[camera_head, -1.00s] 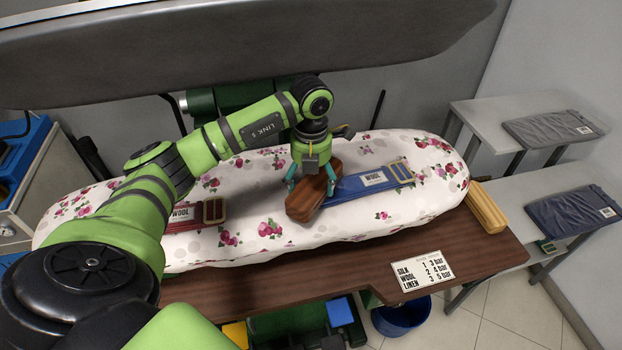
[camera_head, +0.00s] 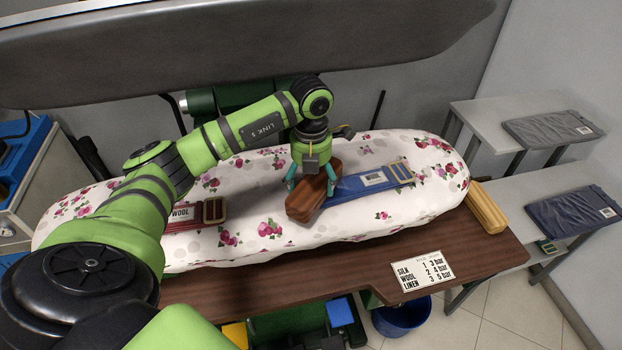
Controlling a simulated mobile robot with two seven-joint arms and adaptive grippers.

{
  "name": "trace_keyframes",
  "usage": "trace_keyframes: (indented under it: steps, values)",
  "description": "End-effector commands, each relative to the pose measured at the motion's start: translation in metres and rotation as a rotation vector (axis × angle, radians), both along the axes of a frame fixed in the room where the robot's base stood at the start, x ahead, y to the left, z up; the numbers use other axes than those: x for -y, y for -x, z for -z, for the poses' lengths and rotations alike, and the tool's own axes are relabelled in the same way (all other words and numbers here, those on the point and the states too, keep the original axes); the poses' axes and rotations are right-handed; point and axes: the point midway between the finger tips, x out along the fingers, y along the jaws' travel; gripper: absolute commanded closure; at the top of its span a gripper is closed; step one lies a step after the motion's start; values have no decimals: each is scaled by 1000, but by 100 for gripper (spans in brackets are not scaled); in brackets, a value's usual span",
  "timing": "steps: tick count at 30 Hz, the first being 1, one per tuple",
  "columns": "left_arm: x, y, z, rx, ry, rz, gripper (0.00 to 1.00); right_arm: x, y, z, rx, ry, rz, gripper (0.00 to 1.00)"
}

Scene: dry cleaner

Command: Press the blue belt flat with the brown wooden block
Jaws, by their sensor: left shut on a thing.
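The blue belt (camera_head: 352,188) lies on the flowered ironing board (camera_head: 400,214), with a white label and a buckle at its right end. The brown wooden block (camera_head: 305,205) sits at the belt's left end and covers that end. My left gripper (camera_head: 311,186) reaches down from above and is shut on the block. Whether the block touches the belt beneath it is hidden. My right gripper is not in view.
A red belt (camera_head: 185,217) labelled WOOL lies on the board at left. A light wooden block (camera_head: 486,208) rests on the table's right end. A pressure card (camera_head: 422,272) lies at the table's front. Folded garments (camera_head: 575,212) lie on shelves at right. A large grey press head (camera_head: 250,50) hangs behind.

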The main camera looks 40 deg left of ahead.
Motion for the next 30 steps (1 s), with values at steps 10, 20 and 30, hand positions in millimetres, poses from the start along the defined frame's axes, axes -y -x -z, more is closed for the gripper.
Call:
trace_keyframes:
  steps: [10,20,30]
  values:
    - [0,1,-25,-4,-1,1,44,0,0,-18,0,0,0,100]
    - [0,0,-53,-1,0,0,44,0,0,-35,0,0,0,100]
    - [0,0,-70,-1,0,0,44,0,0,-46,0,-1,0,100]
